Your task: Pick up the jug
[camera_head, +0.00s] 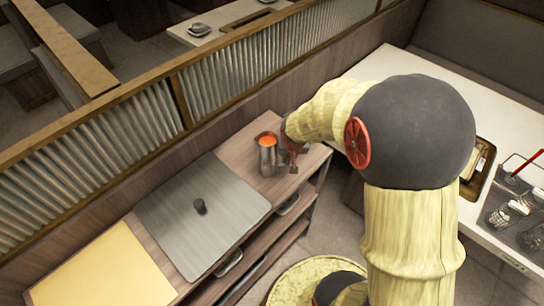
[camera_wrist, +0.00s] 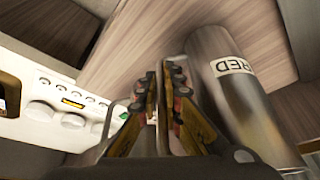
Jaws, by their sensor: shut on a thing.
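The jug (camera_head: 267,160) is a slim metal cylinder with orange-red sauce at its open top. It is upright at the right end of the wooden counter; whether its base touches the counter is unclear. In the wrist view the jug (camera_wrist: 238,90) fills the right side, with a white label reading RED. My gripper (camera_head: 291,150) is at the jug's right side.
The counter (camera_head: 240,160) also bears a grey metal lid (camera_head: 190,225) with a dark knob and a yellow board (camera_head: 105,270). A corrugated partition (camera_head: 90,165) runs behind. A white table (camera_head: 440,75) with a tray of utensils stands right. The wrist view shows a white panel with knobs (camera_wrist: 60,85).

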